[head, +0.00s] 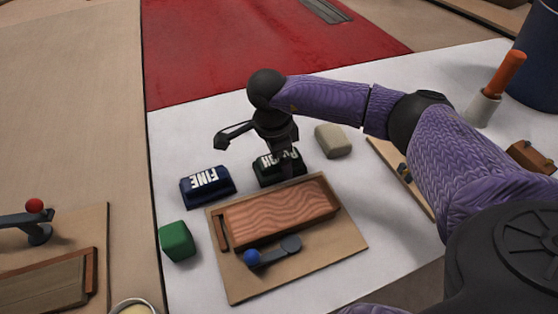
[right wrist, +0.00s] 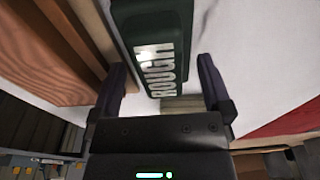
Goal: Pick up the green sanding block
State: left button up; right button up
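A small green block (head: 178,241) sits on the white table top, left of the wooden board and in front of the blue FINE holder. My right gripper (head: 262,146) is up and right of it, apart from it, over a dark green holder marked ROUGH (head: 268,178). In the right wrist view the fingers (right wrist: 162,72) are spread, with the ROUGH holder (right wrist: 150,30) showing ahead of and between them. I cannot tell whether they touch it. No small green block shows in that view. My left gripper is not in view.
The blue FINE holder (head: 206,186) and a beige block (head: 333,141) stand near the right gripper. A board (head: 350,247) bears a wavy-grained wood piece (head: 283,214) and a blue-knobbed lever (head: 252,257). An orange-handled tool (head: 507,75) stands at right.

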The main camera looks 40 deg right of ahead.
jog(key=c, duration=0.9)
grip_shut()
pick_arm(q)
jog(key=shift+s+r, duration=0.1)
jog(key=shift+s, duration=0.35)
pick_arm(e)
notch_tip(320, 180, up, 9)
jog(key=p, duration=0.3)
jog(key=shift+r+p, duration=0.1)
jog(key=shift+p, duration=0.25)
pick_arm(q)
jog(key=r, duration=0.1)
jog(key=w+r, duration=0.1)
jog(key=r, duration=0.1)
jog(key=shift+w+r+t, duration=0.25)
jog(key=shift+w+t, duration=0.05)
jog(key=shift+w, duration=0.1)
pick_arm(e)
jog(key=shift+r, duration=0.45)
